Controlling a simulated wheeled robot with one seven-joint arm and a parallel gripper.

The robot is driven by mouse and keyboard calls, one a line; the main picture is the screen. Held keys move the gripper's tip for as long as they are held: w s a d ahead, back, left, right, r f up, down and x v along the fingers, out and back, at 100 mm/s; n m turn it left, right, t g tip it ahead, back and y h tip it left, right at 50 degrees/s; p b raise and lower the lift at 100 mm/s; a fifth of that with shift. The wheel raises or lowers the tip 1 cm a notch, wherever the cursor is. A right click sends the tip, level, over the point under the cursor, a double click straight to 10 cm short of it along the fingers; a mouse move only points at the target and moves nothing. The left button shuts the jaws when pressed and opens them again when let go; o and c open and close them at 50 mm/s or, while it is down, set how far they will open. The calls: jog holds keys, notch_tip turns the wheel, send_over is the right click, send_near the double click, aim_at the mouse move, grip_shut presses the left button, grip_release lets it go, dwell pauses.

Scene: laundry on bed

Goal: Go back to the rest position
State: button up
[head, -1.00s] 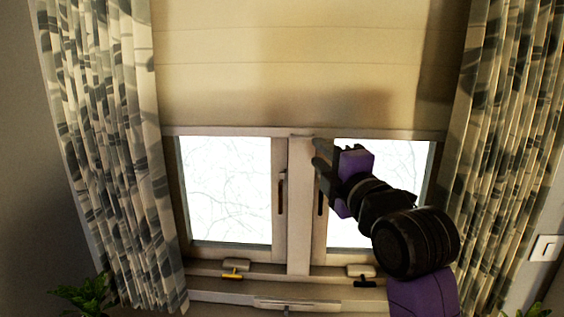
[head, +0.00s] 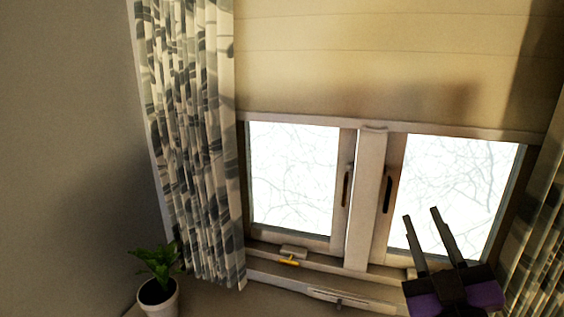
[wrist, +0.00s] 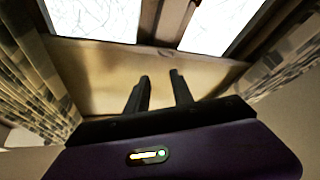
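My gripper (head: 422,232) is at the lower right of the head view, in front of the right window pane. Its two dark fingers point up and stand apart, with nothing between them. In the wrist view my gripper (wrist: 160,78) also shows two separated fingers with only the beige blind behind them. The rest of my arm is mostly out of the head view.
A window (head: 295,185) with two panes and dark handles fills the middle, below a beige blind (head: 380,60). Patterned curtains (head: 190,130) hang at both sides. A potted plant (head: 157,290) stands at the lower left. A bare grey wall (head: 70,150) is at the far left.

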jog(key=s+f+m+g, duration=0.2)
jog(key=s+f, duration=0.7)
jog(key=s, duration=0.4)
jog(key=s+a+f+m+g, duration=0.1)
jog(key=s+f+m+g, duration=0.1)
jog(key=s+f, duration=0.7)
jog(key=s+a+f+m+g, duration=0.1)
jog(key=s+f+g, duration=0.3)
jog(key=s+f, duration=0.5)
jog(key=s, duration=0.7)
jog(key=shift+s+a+m+b, duration=0.15)
jog(key=shift+s+m+b, duration=0.25)
jog(key=shift+f, duration=0.1)
jog(key=shift+w+f, duration=0.1)
jog(key=shift+w, duration=0.35)
jog(key=shift+o, duration=0.2)
